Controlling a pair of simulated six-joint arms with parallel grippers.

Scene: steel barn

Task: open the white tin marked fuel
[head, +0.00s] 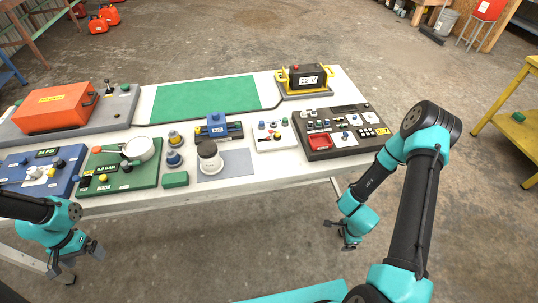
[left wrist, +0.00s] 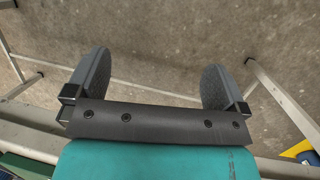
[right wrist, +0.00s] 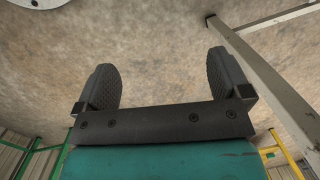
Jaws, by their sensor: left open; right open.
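A small white tin (head: 211,166) with a black lid (head: 207,149) stands upright on a grey mat (head: 237,164) near the front edge of the table. Its marking is too small to read. The lid sits on top of the tin. My left gripper (head: 80,260) is open and empty in front of the table's front edge, left of the tin. My right gripper (head: 341,237) is open and empty in front of the table, right of the tin.
A green block (head: 175,180) and blue-grey stacked knobs (head: 174,158) stand just left of the tin. A blue device (head: 217,126) is behind it. A white button panel (head: 269,135) and dark panel (head: 340,131) lie to the right. A green mat (head: 205,99) is clear.

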